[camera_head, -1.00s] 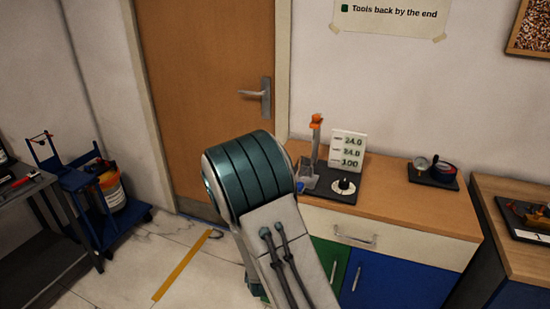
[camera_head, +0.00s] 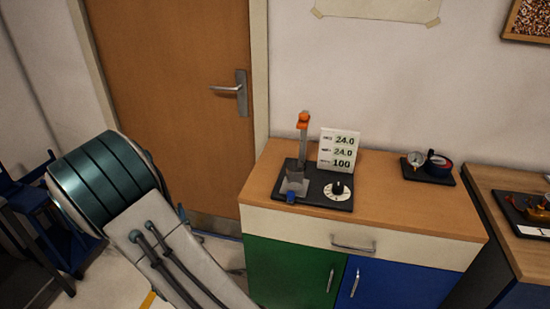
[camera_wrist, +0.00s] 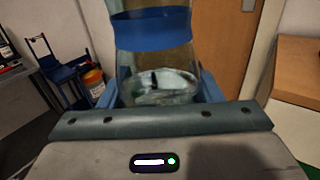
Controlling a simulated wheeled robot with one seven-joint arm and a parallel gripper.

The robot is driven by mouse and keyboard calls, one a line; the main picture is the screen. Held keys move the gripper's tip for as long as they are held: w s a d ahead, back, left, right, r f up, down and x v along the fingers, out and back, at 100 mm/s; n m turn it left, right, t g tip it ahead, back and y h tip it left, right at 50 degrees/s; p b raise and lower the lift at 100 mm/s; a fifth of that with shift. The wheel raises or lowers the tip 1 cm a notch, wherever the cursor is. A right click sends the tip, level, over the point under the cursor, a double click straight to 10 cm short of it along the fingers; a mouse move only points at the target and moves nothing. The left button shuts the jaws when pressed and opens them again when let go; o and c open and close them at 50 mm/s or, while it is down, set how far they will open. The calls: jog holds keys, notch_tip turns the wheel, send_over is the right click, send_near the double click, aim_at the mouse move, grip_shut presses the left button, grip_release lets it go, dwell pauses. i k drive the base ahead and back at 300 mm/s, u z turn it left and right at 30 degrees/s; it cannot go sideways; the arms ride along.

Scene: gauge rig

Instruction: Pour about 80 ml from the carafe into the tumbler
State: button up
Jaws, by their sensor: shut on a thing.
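The carafe (camera_wrist: 152,62), a clear vessel with a blue band, stands close in front of the wrist camera. My gripper (camera_wrist: 160,93) is shut on it, with blue fingers at either side of its lower part. The carafe looks roughly upright, and its top is cut off by the frame edge. Something clear and pale shows low inside it; I cannot tell the liquid level. In the head view my arm hides the gripper and carafe. I cannot make out a tumbler in either view.
A wooden-topped cabinet (camera_head: 390,217) carries a dark rig with an orange-topped post (camera_head: 303,135), a dial (camera_head: 338,190) and a number card (camera_head: 339,150). A gauge tray (camera_head: 428,170) sits at its right. Another bench (camera_head: 500,188) stands right. A blue trolley (camera_wrist: 60,68) shows left, in the wrist view.

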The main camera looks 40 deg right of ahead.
aim_at(294, 170)
jog(key=z, duration=0.5)
jog(key=i, duration=0.85)
jog(key=z, duration=0.75)
